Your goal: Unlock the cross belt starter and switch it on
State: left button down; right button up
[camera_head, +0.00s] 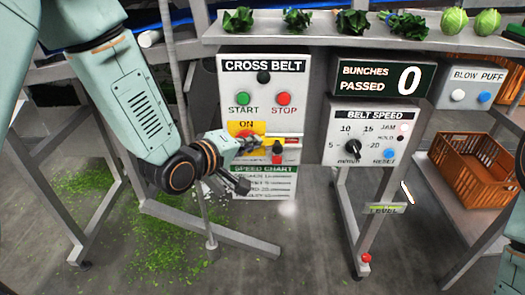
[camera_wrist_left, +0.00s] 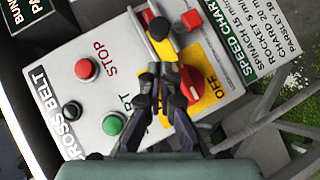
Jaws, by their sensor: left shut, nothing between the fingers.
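The grey cross belt starter panel (camera_head: 264,110) has a green START button (camera_head: 243,98) and a red STOP button (camera_head: 284,98). Below them is a yellow plate (camera_head: 238,127) marked ON and, in the wrist view, OFF (camera_wrist_left: 210,88). A red switch knob (camera_wrist_left: 190,85) shows on this plate, partly behind my fingers. A black and yellow piece (camera_wrist_left: 158,28) and a red block (camera_wrist_left: 190,20) sit beside the plate; I cannot tell which is the lock. My left gripper (camera_wrist_left: 161,80) is shut and empty, in front of the plate beside the knob; contact is unclear.
A speed chart (camera_head: 265,180) is below the panel. A belt speed box (camera_head: 370,135) stands right, under a bunch counter (camera_head: 382,80). An orange crate (camera_head: 475,170) is further right. A shelf (camera_head: 330,32) with greens runs above. Table legs stand around the panel.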

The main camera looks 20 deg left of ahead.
aim_at(275, 143)
pick_arm(q)
jog(key=shift+w+d+f+b, duration=0.25)
jog(key=shift+d+f, duration=0.1)
jog(key=shift+d, duration=0.25)
jog(key=shift+w+d+f+b, duration=0.2)
jog(key=shift+d+f, duration=0.1)
jog(key=shift+d, duration=0.25)
pick_arm(e)
jog(key=shift+f, duration=0.55)
pick_arm(q)
jog(key=shift+d, duration=0.2)
pick_arm(e)
jog(key=shift+d+r, duration=0.1)
jog(key=shift+r, duration=0.05)
